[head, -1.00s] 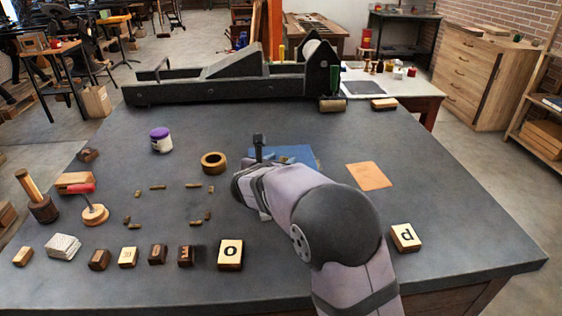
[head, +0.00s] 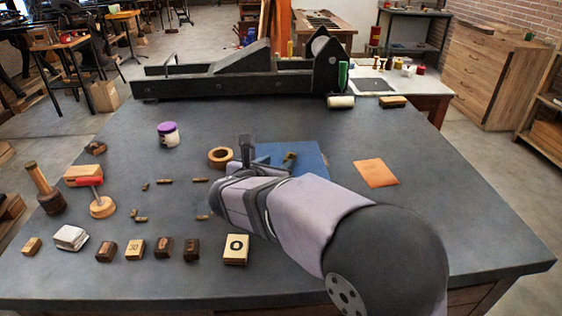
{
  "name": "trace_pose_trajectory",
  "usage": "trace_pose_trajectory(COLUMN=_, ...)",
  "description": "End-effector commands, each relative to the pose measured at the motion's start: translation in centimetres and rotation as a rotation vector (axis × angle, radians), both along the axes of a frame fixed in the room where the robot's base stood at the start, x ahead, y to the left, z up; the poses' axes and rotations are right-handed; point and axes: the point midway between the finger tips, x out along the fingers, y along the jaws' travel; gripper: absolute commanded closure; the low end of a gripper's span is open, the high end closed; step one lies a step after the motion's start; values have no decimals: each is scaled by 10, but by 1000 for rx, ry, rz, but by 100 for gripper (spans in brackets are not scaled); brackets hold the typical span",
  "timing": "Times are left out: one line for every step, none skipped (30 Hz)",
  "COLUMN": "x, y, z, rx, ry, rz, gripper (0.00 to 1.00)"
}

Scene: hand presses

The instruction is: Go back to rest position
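My arm reaches in from the lower right over the dark table (head: 110,265). My gripper (head: 246,150) is at the arm's far end, near the middle of the table, beside the left edge of a blue mat (head: 308,157). Only a dark upright part of the gripper shows past the wrist, and I see nothing held in it. Its fingers are mostly hidden, so its opening is unclear. A wooden ring (head: 221,157) lies just left of it.
The black press (head: 230,80) spans the back. The right of the table is clear.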

Motion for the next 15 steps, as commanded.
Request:
trace_pose_trajectory(x=-4, y=2, z=2, rx=0, ry=0, rz=1, gripper=62)
trace_pose_trajectory(x=-6, y=3, z=2, rx=0, ry=1, rz=1, gripper=62)
trace_pose_trajectory(x=-8, y=3, z=3, rx=0, ry=1, rz=1, gripper=62)
trace_pose_trajectory(x=-9, y=4, z=3, rx=0, ry=2, rz=1, gripper=62)
trace_pose_trajectory(x=-9, y=4, z=3, rx=0, ry=1, rz=1, gripper=62)
trace_pose_trajectory(x=-10, y=4, z=4, rx=0, ry=1, rz=0, gripper=62)
trace_pose_trajectory(x=-10, y=4, z=4, rx=0, ry=1, rz=0, gripper=62)
trace_pose_trajectory(x=-11, y=4, z=4, rx=0, ry=1, rz=0, gripper=62)
trace_pose_trajectory(x=-11, y=4, z=4, rx=0, ry=1, rz=0, gripper=62)
trace_pose_trajectory(x=-11, y=4, z=4, rx=0, ry=1, rz=0, gripper=62)
trace_pose_trajectory(x=-10, y=4, z=4, rx=0, ry=1, rz=0, gripper=62)
trace_pose_trajectory(x=-10, y=4, z=4, rx=0, ry=1, rz=0, gripper=62)
trace_pose_trajectory(x=-10, y=4, z=4, rx=0, ry=1, rz=0, gripper=62)
trace_pose_trajectory(x=-10, y=4, z=4, rx=0, ry=1, rz=0, gripper=62)
trace_pose_trajectory(x=-10, y=4, z=4, rx=0, ry=1, rz=0, gripper=62)
